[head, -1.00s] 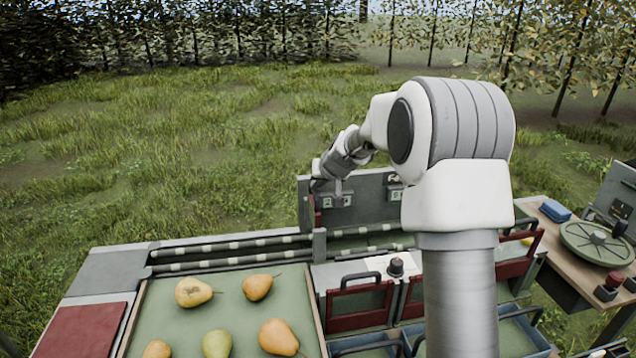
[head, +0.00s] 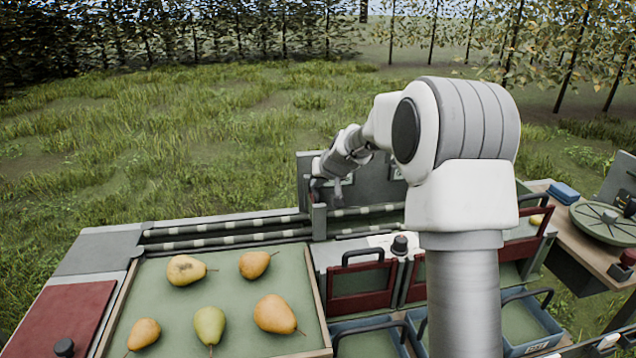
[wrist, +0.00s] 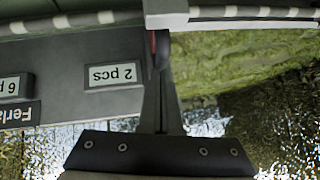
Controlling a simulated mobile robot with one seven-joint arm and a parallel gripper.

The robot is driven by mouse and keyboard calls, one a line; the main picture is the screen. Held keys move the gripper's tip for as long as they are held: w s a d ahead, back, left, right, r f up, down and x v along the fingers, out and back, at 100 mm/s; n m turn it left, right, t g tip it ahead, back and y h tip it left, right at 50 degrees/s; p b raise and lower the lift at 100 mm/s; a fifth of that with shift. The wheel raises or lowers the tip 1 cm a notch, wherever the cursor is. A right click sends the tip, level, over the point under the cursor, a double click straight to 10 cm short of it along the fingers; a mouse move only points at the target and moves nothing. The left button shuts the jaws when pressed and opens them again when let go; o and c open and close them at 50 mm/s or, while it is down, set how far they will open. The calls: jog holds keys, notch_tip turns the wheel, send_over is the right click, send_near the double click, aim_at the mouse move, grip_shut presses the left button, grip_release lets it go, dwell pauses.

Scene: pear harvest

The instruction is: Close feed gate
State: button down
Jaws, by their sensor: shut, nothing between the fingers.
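I take the upright grey plate (head: 319,222) across the roller lane to be the feed gate; I cannot tell how far it is shut. In the wrist view a grey block (wrist: 166,14) at the lane lies beyond my fingertips, with a thin red part (wrist: 152,42) beside them. My gripper (head: 318,190) is by the top of the grey plate, in front of the grey back panel (head: 306,170). In the wrist view my gripper (wrist: 160,62) is shut with its fingers together. Contact with the red part cannot be told.
Rollers (head: 225,240) run left of the plate, and more lie right of it. A tray (head: 225,322) with several pears is in front. Red-framed gates (head: 362,305) and blue bins (head: 530,322) stand to the right. A "2 pcs" label (wrist: 114,76) is close to the fingers.

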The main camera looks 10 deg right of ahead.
jog(key=shift+s+f, duration=0.15)
jog(key=shift+f, duration=0.25)
jog(key=shift+r+p, duration=0.3)
jog(key=shift+r, duration=0.05)
jog(key=a+p+v, duration=0.2)
jog(key=a+v, duration=0.1)
jog(key=v, duration=1.8)
jog(key=s+f+n+g+h+p, duration=0.1)
jog(key=s+g+p, duration=0.1)
jog(key=s, duration=2.7)
jog(key=shift+s+f+g+h+p, duration=0.2)
jog(key=shift+s+g+h+p, duration=0.15)
jog(key=shift+g, duration=0.35)
jog(key=shift+d, duration=0.2)
